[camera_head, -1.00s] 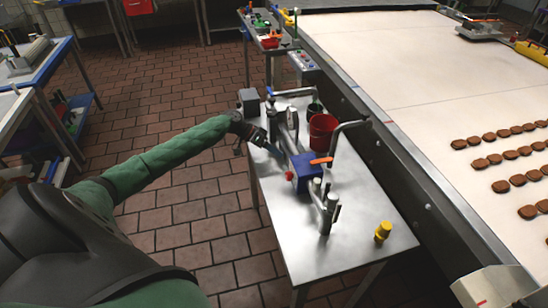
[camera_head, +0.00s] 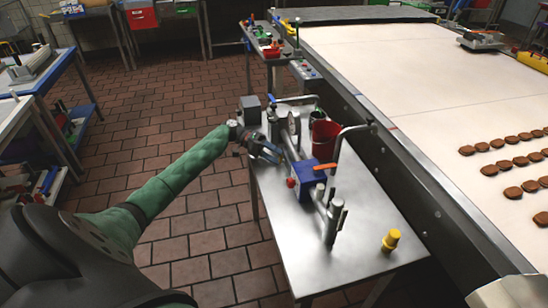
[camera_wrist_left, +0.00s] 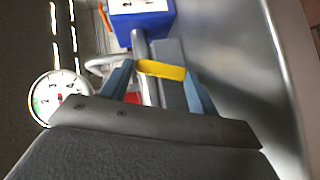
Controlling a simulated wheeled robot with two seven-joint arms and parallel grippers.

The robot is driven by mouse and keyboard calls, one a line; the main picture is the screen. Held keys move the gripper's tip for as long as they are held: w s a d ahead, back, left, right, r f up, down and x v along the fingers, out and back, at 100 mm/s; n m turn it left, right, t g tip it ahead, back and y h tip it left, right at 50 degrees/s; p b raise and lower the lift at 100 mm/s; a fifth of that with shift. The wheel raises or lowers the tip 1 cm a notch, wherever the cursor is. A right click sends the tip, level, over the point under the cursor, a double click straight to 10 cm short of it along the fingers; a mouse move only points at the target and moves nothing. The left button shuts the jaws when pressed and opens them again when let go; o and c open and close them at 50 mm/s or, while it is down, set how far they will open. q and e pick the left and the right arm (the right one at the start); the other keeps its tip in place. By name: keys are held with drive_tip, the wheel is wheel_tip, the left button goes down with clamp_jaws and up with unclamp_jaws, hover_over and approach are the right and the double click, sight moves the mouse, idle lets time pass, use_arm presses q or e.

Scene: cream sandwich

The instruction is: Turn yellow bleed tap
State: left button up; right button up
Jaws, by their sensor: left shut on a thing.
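The yellow bleed tap (camera_wrist_left: 161,69) shows in the left wrist view as a short yellow lever between my left fingers. My left gripper (camera_wrist_left: 157,73) is shut on it. In the head view my left gripper (camera_head: 272,152) reaches in from the left to the metal pipework, behind the blue box (camera_head: 308,182). The tap cannot be made out there. The blue box also shows in the wrist view (camera_wrist_left: 142,24). My right gripper is not in view.
A round dial gauge (camera_wrist_left: 58,97) sits close beside my left gripper. An orange lever (camera_head: 326,166), a red knob (camera_head: 291,183) and a red bucket (camera_head: 324,138) are nearby. A yellow object (camera_head: 391,240) stands on the steel table (camera_head: 360,255). The conveyor (camera_head: 400,80) runs along the right.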

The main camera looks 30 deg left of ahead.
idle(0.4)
use_arm(q)
drive_tip(key=o, duration=1)
drive_tip(key=shift+f, duration=0.1)
